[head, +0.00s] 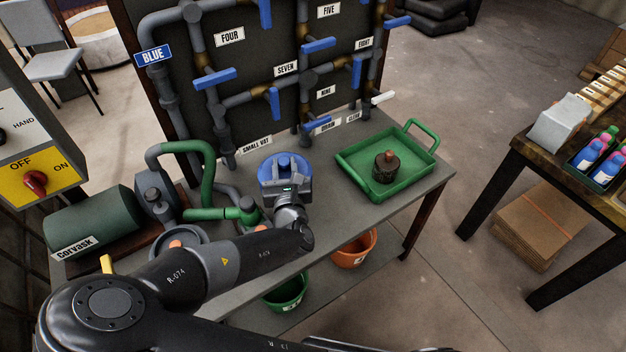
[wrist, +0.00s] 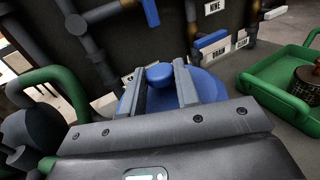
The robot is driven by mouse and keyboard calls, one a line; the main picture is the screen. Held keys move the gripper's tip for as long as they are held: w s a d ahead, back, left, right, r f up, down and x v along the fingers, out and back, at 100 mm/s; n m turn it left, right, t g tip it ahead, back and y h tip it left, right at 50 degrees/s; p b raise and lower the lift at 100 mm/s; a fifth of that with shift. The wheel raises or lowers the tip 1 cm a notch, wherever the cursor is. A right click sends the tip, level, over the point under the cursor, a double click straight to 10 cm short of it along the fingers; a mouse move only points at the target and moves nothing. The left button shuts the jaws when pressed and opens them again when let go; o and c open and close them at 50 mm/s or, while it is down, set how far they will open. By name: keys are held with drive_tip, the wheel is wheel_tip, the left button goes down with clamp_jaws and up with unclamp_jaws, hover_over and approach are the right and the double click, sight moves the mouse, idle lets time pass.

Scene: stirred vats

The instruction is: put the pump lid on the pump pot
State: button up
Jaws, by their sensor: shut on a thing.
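The pump lid (head: 288,160) is a round blue disc with a raised knob. It also shows in the wrist view (wrist: 208,88). My gripper (head: 286,180) is shut on the lid's knob, with one finger on each side of it in the wrist view (wrist: 160,76). The lid is over the bench, behind the gripper; I cannot tell its height. A round grey rim (head: 206,246), likely the pump pot, shows beside the green pump at left. My arm hides part of it, and the lid is apart from it.
A green tray (head: 352,160) holds a dark basket (head: 386,168) on the bench's right. Green pipes (head: 205,160) and the pump motor (head: 92,217) fill the left. A panel of pipes with blue valve handles (head: 215,77) stands behind. Orange (head: 352,255) and green (head: 286,294) buckets are below.

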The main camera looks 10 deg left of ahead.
drive_tip(key=s+a+r+n+g+y, duration=0.1)
drive_tip(key=s+a+r+y, duration=0.15)
drive_tip(key=a, duration=0.35)
drive_tip(key=s+a+r+n+g+y, duration=0.1)
drive_tip(key=s+a+r, duration=0.1)
drive_tip(key=s+a, duration=0.35)
drive_tip(key=s+a+f+n+g+y, duration=0.1)
drive_tip(key=s+a+n+g+y, duration=0.2)
drive_tip(key=s+a, duration=0.3)
drive_tip(key=s+a+n+g+y, duration=0.3)
drive_tip(key=s, duration=0.6)
drive_tip(key=shift+f, duration=2.8)
drive_tip(key=shift+f, duration=0.6)
drive_tip(key=o, duration=0.8)
drive_tip(key=shift+c, duration=0.2)
